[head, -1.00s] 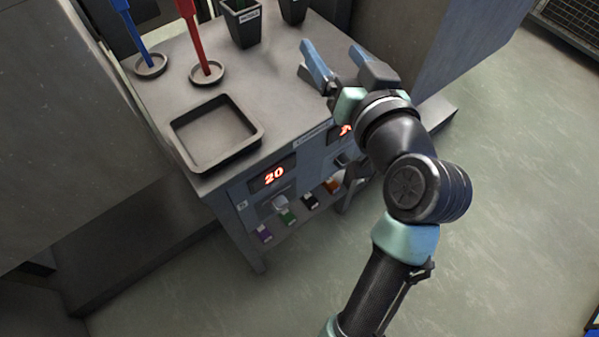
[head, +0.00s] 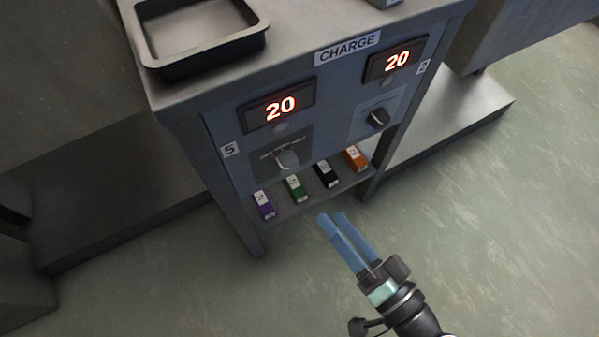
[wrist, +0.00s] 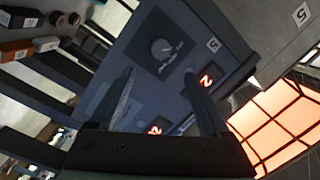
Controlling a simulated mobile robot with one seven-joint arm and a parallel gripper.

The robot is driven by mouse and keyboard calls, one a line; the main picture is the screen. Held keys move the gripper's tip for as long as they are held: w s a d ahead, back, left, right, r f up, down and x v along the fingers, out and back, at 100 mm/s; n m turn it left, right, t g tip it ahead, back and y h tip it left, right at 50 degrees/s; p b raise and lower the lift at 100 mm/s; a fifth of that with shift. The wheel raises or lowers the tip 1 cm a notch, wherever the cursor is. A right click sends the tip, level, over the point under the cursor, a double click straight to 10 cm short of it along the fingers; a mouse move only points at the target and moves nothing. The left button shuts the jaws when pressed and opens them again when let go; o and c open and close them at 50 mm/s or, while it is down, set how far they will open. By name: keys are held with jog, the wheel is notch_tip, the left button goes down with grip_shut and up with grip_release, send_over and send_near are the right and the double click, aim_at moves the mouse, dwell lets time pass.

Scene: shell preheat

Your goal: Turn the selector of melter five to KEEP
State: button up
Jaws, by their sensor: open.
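The charge bench front has a left panel marked 5 (head: 229,149), with a red display reading 20 (head: 280,107). Below it is the melter five selector (head: 287,159), a grey knob on a dark plate; its lettering is too small to read. In the wrist view this selector (wrist: 162,47) shows beyond my fingers, beside a 5 label (wrist: 212,44). My gripper (head: 331,217) is open and empty, below and right of the selector, apart from it. Its fingers point up toward the bench. In the wrist view the fingers (wrist: 158,82) stand apart with nothing between them.
A second selector (head: 377,118) sits to the right under another display reading 20 (head: 398,62). Several coloured cartons, including a green one (head: 296,188), lie on the low shelf under the panels. A black tray (head: 205,50) stands on top. Floor is clear in front.

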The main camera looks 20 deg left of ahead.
aim_at(291, 167)
jog(key=b+x, duration=0.2)
jog(key=x, duration=1)
jog(key=shift+r+b, duration=0.1)
jog(key=shift+b, duration=0.25)
grip_shut()
